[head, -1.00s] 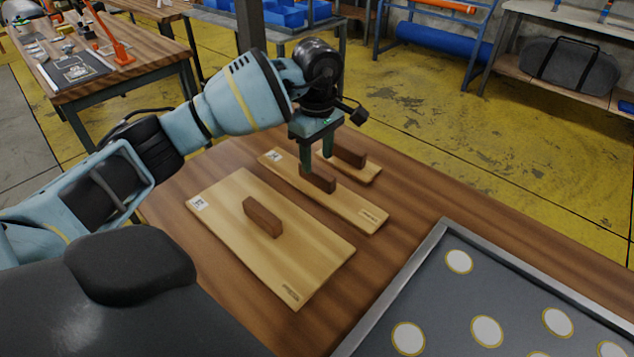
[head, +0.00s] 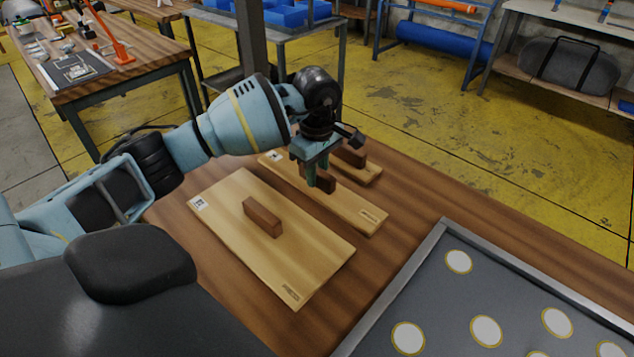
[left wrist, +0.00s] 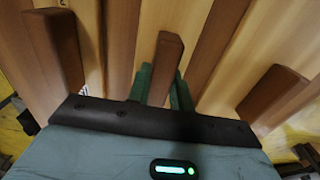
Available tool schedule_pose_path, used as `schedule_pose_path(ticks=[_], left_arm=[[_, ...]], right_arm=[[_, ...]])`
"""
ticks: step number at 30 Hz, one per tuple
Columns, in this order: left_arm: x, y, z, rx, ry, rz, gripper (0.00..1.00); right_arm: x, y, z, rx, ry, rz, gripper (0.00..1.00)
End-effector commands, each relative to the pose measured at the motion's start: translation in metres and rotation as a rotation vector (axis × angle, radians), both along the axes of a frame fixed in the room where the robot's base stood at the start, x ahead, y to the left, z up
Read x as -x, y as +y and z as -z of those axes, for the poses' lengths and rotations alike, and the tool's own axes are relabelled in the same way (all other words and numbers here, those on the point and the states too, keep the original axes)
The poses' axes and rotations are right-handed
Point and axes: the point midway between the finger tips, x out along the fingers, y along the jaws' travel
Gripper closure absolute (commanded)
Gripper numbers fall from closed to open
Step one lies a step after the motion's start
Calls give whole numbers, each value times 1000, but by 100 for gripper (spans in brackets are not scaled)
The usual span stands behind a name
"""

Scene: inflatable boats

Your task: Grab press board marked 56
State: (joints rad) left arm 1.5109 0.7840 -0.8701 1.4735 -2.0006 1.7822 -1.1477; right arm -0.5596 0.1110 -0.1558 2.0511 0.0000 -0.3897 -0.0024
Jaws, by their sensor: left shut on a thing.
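Three wooden press boards with dark brown block handles lie flat on the brown table. The large board (head: 235,262) is nearest, the medium board (head: 348,207) is in the middle, and the small board (head: 366,176) is farthest. The white corner labels are too small to read, so I cannot tell which says 56. My left gripper (head: 320,178) is shut on the medium board's handle (head: 329,183); its fingers partly hide it. In the left wrist view, this handle (left wrist: 166,55) stands between the green fingers (left wrist: 162,92). My right gripper is out of view.
A metal-rimmed dark tray (head: 420,262) with white discs lies at the front right of the table. Bare table top (head: 470,200) lies right of the boards. Another workbench (head: 150,60) stands at the back left, beyond a yellow floor.

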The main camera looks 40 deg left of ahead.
Motion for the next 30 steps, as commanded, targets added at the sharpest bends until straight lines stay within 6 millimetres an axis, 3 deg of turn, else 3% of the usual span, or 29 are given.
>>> schedule_pose_path(ticks=[11, 24, 30], left_arm=[[-1, 0, -7, 1, -3, 0, 100], [-1, 0, -81, 0, -4, 0, 100], [0, 0, -98, 1, -1, 0, 100]], right_arm=[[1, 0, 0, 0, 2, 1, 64], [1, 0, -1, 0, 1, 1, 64], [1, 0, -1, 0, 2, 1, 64]])
